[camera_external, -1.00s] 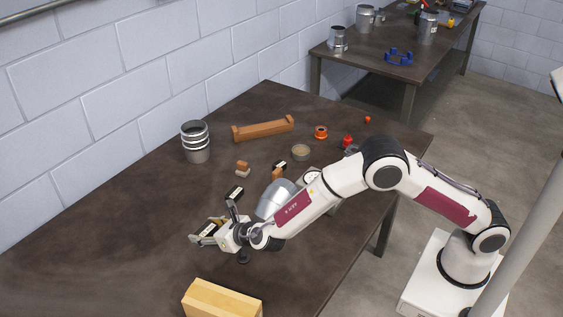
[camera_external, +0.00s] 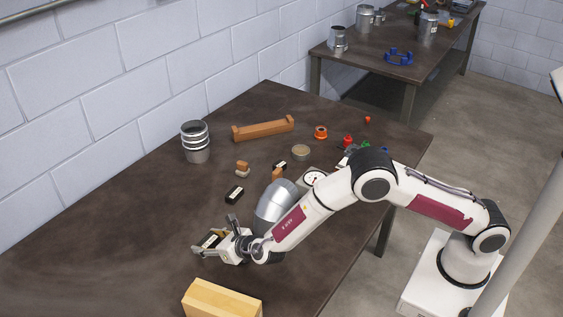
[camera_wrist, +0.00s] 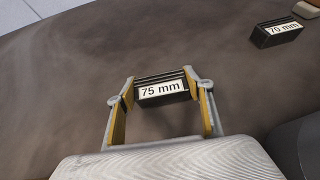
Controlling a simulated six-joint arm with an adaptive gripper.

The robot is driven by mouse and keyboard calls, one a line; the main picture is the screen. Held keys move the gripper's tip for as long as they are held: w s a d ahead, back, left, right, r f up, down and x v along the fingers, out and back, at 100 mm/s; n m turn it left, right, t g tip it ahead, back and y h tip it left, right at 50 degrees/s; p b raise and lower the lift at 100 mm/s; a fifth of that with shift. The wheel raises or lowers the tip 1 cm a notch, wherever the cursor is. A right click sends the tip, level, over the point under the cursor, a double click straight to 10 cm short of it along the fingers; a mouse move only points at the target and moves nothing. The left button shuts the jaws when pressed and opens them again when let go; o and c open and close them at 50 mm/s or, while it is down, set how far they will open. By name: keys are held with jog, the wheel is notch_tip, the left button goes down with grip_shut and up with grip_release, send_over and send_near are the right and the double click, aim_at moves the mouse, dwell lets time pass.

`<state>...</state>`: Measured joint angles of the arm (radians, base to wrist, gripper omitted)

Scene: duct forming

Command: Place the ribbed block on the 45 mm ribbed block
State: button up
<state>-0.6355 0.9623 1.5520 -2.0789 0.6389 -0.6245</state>
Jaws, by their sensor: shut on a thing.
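My gripper (camera_external: 209,242) is shut on a black ribbed block (camera_external: 211,240). In the wrist view its fingers (camera_wrist: 162,88) hold the block (camera_wrist: 162,89) by its two ends, with its white "75 mm" label facing the camera. The held block's height above the table is hard to tell. A second black ribbed block (camera_external: 234,194) lies on the table behind my gripper; its label in the wrist view (camera_wrist: 277,33) seems to read "70 mm". Another small black block with a white label (camera_external: 280,165) lies farther back. No label reading 45 mm is legible.
A silver duct elbow (camera_external: 275,206) stands just right of my gripper, partly behind my arm. A wooden block (camera_external: 222,299) lies at the front. Small brown pieces (camera_external: 243,168), a wooden channel (camera_external: 263,129) and a ribbed metal duct (camera_external: 195,142) are farther back. The table's left side is clear.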

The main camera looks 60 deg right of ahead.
aim_at(212, 243)
jog(key=shift+f, duration=0.2)
dwell(0.3)
jog(key=o, duration=1.5)
jog(key=shift+f, duration=0.1)
jog(key=shift+s, duration=0.1)
jog(key=shift+v, duration=3.85)
jog(key=shift+o, duration=0.5)
